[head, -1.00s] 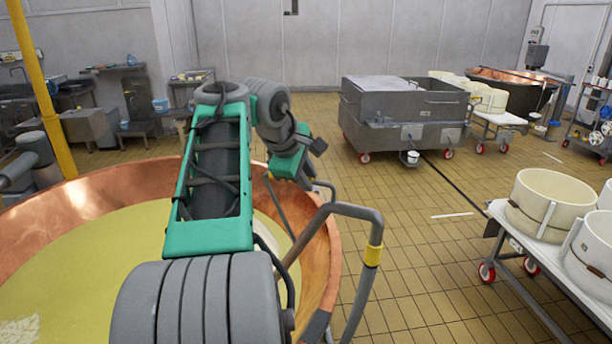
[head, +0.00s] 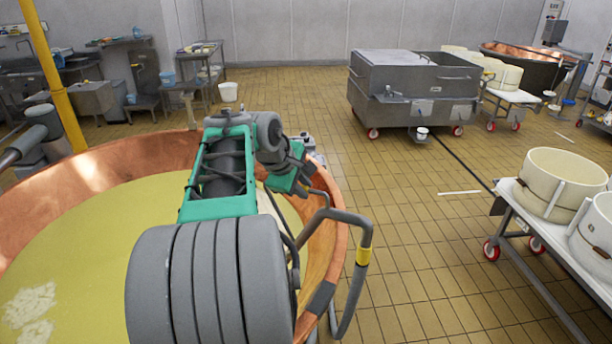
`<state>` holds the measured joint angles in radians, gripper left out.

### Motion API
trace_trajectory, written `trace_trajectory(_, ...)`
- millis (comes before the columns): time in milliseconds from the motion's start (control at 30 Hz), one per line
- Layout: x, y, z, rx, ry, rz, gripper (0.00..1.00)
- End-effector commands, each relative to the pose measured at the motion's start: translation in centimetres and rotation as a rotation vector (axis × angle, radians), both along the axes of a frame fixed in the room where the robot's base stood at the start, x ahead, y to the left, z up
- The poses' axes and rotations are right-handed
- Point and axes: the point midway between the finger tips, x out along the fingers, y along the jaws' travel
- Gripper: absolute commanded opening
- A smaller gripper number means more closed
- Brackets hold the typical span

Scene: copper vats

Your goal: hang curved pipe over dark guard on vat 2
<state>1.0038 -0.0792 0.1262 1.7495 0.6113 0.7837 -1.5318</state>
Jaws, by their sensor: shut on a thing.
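The copper vat (head: 125,150) holds yellowish liquid and fills the left. A dark guard (head: 322,298) covers a short piece of its right rim. The pipe's bend is above and right of this guard, with the right leg outside the rim. Whether the pipe touches the rim cannot be told.
A grey wheeled tank (head: 415,88) stands at the back. A trolley (head: 545,258) with cream tubs (head: 560,185) stands at the right. A yellow post (head: 58,85) rises behind the vat. Tiled floor is clear between vat and trolley.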

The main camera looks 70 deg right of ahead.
Motion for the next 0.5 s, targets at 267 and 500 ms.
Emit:
trace_trajectory(267,0.9,-0.1,-2.8,-0.006,0.005,0.001,0.0)
trace_trajectory(500,1.6,-0.2,-5.8,-0.006,0.007,0.002,0.0)
